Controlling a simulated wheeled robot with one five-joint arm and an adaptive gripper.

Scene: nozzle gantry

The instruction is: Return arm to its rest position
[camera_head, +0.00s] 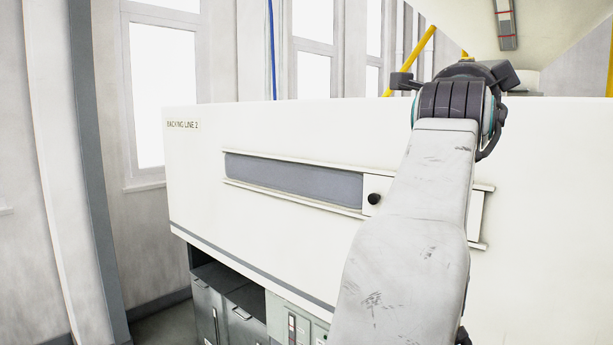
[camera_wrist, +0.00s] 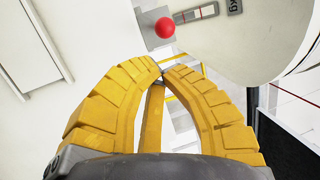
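My arm reaches up along the right of the head view, in front of a white panel (camera_head: 290,240) marked as a packing line. Its wrist end is at the panel's top edge; the fingers are hidden there. A red ball-shaped knob (camera_wrist: 165,28) appears just beyond the tips, against a grey plate, apart from the fingers in the picture.
A pale tapered hopper (camera_head: 450,18) with a gauge strip (camera_head: 506,25) hangs above my wrist. The panel has a long grey slot (camera_head: 290,180) and a black knob (camera_head: 374,199). Yellow rails (camera_head: 412,58) stand behind. Grey cabinets (camera_head: 225,310) are below. Open floor shows at lower left.

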